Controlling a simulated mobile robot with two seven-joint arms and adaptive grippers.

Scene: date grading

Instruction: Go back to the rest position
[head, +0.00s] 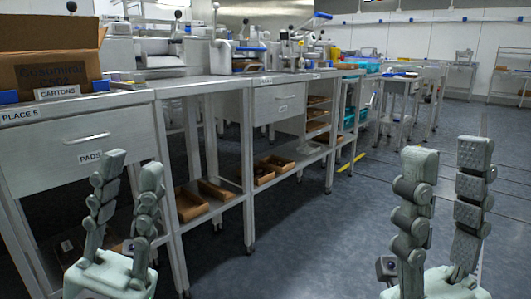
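My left gripper (130,180) is at the lower left of the head view, fingers pointing up. Its two fingers stand apart with nothing between them. It shows in front of the workbench drawer marked PADS. My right gripper (447,172) is at the lower right, also pointing up, its fingers apart and empty. It shows against the open floor. Neither gripper touches anything that I can see.
A steel workbench (190,86) runs from the left into the distance. A cardboard box (55,72) stands on it behind a CARTONS label. Brown trays (189,204) lie on its lower shelf. The grey floor (320,225) in the middle is clear. A trolley (400,85) stands further back.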

